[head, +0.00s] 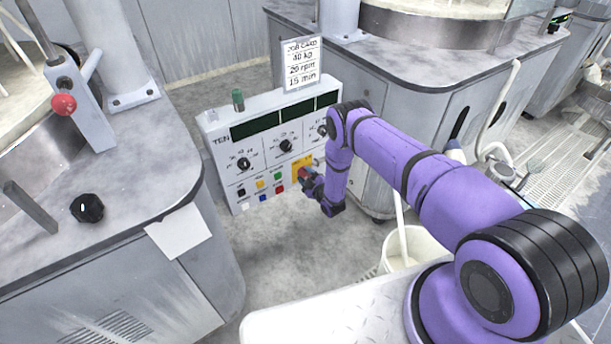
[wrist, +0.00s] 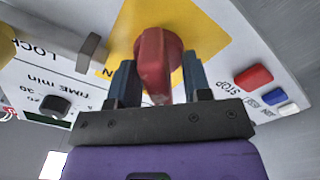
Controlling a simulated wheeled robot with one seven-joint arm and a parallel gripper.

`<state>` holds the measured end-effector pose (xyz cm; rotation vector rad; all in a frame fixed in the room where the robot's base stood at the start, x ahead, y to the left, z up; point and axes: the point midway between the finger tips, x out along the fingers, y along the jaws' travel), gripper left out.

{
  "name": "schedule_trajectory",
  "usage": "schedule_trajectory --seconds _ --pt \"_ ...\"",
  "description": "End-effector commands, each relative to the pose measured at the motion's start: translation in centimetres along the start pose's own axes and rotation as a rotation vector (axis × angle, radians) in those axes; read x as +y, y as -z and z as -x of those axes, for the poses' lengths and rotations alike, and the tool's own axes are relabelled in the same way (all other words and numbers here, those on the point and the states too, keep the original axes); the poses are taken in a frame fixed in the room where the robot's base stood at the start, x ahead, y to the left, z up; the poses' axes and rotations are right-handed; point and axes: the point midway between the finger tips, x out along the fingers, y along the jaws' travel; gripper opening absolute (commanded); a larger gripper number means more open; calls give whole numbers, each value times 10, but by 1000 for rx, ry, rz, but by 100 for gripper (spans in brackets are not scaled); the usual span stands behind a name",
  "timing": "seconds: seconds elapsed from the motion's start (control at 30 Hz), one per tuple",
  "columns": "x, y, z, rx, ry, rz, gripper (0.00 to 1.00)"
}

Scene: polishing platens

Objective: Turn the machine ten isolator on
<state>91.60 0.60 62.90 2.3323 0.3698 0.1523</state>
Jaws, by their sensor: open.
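The machine ten control panel (head: 215,150), marked TEN, stands between the grey machines in the head view. Its isolator is a red handle (wrist: 156,58) on a yellow plate (wrist: 200,28), seen close up in the wrist view. The yellow plate (head: 299,165) also shows in the head view, partly hidden by my arm. My gripper (wrist: 159,78) is open, with one dark finger on each side of the red handle. I cannot tell whether either finger touches it. The isolator's position marking is mostly hidden; part of an N shows on the yellow.
In the wrist view, a red STOP button (wrist: 253,77) sits right of the isolator, and a grey bar (wrist: 91,52) lies to the left near LOCK. A black dial (wrist: 55,105) is further left. A white bucket (head: 412,247) stands on the floor near my arm.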

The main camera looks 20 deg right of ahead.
Motion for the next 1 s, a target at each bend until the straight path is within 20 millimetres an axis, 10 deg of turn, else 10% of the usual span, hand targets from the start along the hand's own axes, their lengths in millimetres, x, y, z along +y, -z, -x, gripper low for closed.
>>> schedule_trajectory --seconds 0.37,0.57,1.0 --pt "0 0 -5 0 0 0 42" --pt "0 0 -5 0 0 0 0" --pt "1 0 -4 0 -1 -79 0"
